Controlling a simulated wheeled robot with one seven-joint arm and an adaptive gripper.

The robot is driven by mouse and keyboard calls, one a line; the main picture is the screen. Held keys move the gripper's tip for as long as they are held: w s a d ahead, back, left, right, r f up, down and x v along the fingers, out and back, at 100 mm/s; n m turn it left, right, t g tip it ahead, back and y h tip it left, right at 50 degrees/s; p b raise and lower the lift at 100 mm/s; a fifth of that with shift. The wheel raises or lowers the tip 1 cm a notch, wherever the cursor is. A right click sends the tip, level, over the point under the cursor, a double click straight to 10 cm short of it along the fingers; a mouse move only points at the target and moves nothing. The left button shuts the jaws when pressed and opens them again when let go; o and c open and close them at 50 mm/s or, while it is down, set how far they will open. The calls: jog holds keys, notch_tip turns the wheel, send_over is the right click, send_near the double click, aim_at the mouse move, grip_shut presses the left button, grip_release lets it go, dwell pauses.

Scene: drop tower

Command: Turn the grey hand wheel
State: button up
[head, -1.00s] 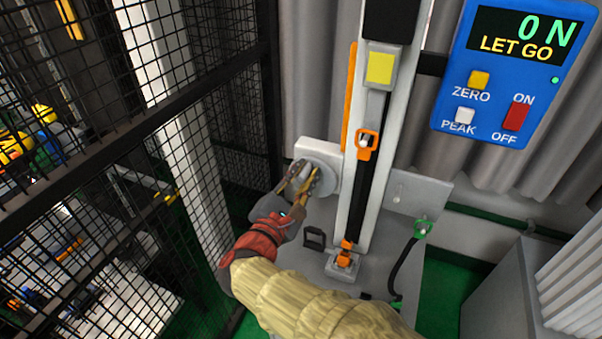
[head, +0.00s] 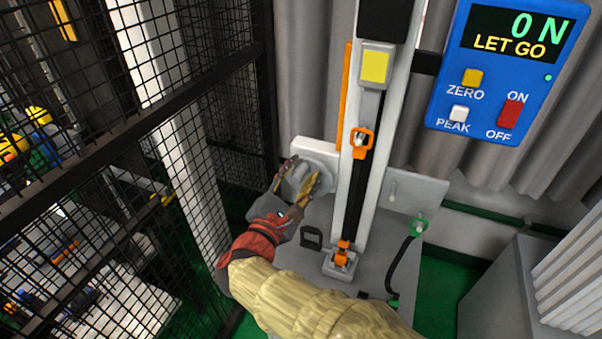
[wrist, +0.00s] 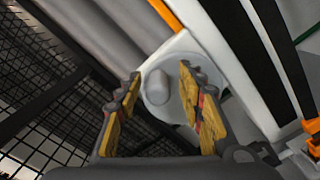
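The grey hand wheel (head: 318,165) is a round disc on a white plate at the left of the tall column. It also shows in the wrist view (wrist: 176,110), with a rounded grey grip (wrist: 157,87) standing out from its face. My gripper (head: 302,170) is open in front of the wheel. In the wrist view its two yellow-padded fingers (wrist: 161,76) stand either side of the grip, with a gap visible on both sides. I cannot tell how deep the fingertips reach or whether they touch the disc.
A blue panel (head: 446,105) at right reads "0 N" and "LET GO". An orange carriage (head: 361,144) sits on the column (head: 399,60), above an orange-topped block (head: 342,258). A black mesh fence (head: 225,75) stands close on the left. A grey cabinet (head: 500,290) stands lower right.

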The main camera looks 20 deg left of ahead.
jog(key=shift+s, duration=0.15)
jog(key=s+a, duration=0.1)
jog(key=s, duration=1)
jog(key=shift+s, duration=0.35)
jog(key=shift+f, duration=0.1)
